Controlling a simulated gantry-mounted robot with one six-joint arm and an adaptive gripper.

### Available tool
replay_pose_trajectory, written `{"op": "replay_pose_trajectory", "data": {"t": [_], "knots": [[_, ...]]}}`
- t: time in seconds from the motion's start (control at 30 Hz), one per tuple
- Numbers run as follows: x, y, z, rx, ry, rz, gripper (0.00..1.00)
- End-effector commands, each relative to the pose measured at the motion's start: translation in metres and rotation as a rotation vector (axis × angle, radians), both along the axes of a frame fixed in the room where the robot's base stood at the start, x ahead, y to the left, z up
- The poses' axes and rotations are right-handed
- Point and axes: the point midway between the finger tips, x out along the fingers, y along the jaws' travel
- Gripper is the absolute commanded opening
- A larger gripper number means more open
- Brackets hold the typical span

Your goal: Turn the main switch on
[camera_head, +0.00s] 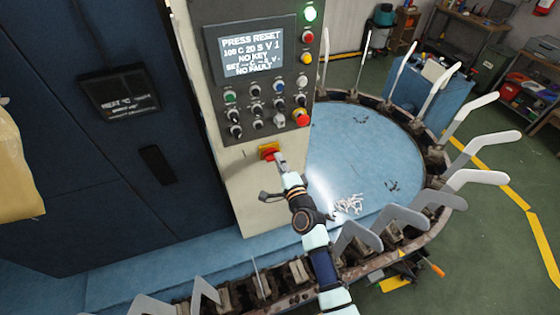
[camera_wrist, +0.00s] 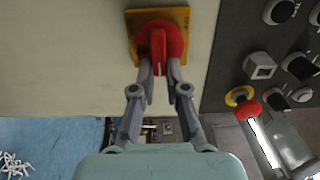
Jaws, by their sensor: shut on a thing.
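The main switch (camera_head: 269,151) is a red rotary knob on a yellow square plate, low on the beige front of the control cabinet. In the wrist view the red knob (camera_wrist: 159,45) has its raised grip bar in line with my fingers, on the yellow plate (camera_wrist: 184,15). My gripper (camera_head: 279,160) reaches up to it from below. In the wrist view my gripper (camera_wrist: 159,70) has its two fingertips closed on either side of the grip bar. The fingertips partly cover the knob's lower part.
Above is a control panel with a lit screen (camera_head: 250,53) reading "PRESS RESET", "NO KEY" and "NO FAULT", several knobs, a lit green lamp (camera_head: 311,14) and a red emergency button (camera_head: 301,117). A round blue table (camera_head: 365,140) with upright white sock forms stands right of the cabinet.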

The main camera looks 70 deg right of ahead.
Motion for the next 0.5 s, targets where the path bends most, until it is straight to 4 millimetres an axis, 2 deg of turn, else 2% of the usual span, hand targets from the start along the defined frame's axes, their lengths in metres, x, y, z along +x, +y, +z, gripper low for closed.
{"op": "replay_pose_trajectory", "data": {"t": [0.1,0.13,0.27,0.5], "knots": [[-0.0001,-0.0001,0.0003,0.000,-0.001,0.000,0.00],[-0.0001,-0.0001,0.0003,0.000,-0.001,0.000,0.15],[-0.0001,-0.0001,0.0002,0.001,-0.001,0.000,0.37],[0.0000,0.0000,0.0000,0.000,0.000,0.000,0.39]]}}
